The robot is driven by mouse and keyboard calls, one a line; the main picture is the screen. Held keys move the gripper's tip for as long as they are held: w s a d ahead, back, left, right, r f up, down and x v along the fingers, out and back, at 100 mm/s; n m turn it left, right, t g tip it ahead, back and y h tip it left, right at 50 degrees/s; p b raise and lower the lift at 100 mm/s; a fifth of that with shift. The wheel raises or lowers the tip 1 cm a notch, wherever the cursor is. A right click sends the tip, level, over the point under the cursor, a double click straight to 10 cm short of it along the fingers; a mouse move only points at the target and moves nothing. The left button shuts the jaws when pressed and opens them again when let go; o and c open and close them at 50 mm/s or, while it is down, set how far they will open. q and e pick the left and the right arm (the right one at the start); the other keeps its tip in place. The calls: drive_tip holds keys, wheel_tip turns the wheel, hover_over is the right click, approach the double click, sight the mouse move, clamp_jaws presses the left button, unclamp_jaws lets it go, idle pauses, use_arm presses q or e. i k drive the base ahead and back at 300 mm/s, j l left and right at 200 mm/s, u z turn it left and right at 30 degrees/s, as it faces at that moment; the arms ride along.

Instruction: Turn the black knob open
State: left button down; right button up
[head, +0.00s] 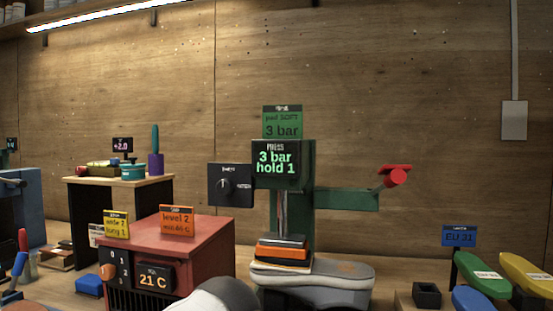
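The black knob (224,185) sits on a square black panel (243,194) at the left side of the green press (307,170). The knob carries a light pointer mark that looks roughly upright. Small white labels stand above it and to its right, too small to read surely. The press display (276,162) reads "3 bar hold 1". Neither gripper shows in the head view, so nothing is seen touching the knob.
A red box (185,245) reading 21 C stands in front left of the panel. A red handle (396,176) juts right. Coloured shoe forms (482,275) stand at far right.

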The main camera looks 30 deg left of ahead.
sight(226, 187)
drive_tip(key=u, duration=1.3)
